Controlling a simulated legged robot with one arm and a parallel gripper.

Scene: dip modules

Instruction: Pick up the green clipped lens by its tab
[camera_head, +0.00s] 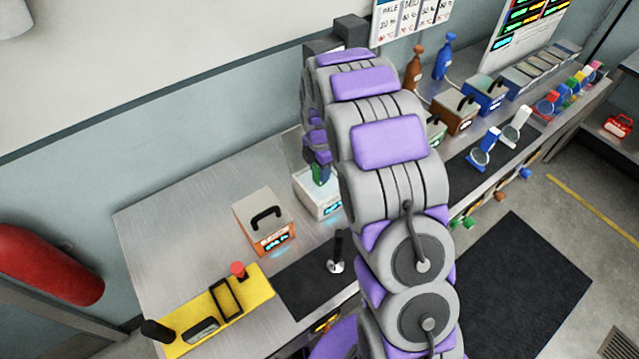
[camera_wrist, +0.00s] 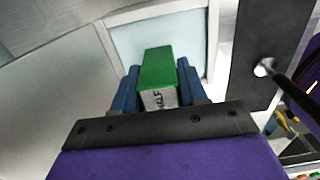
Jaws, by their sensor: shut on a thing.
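The green clipped lens (camera_wrist: 157,66) shows in the wrist view as a green block with a pale end face carrying dark lettering. My gripper (camera_wrist: 158,84) has its two blue fingers on either side of this block and is shut on it. The rest of the lens beyond the block is hidden. In the head view a small green part of the lens (camera_head: 317,174) shows at my gripper (camera_head: 322,172), just over a white box. My arm covers much of the area to the right.
The white box (camera_head: 318,203) has a lit label. A module with an orange front (camera_head: 265,222) stands to its left. A yellow panel (camera_head: 215,310) lies at the front left, and a dark mat (camera_head: 305,283) holds a black-handled tool (camera_head: 338,250).

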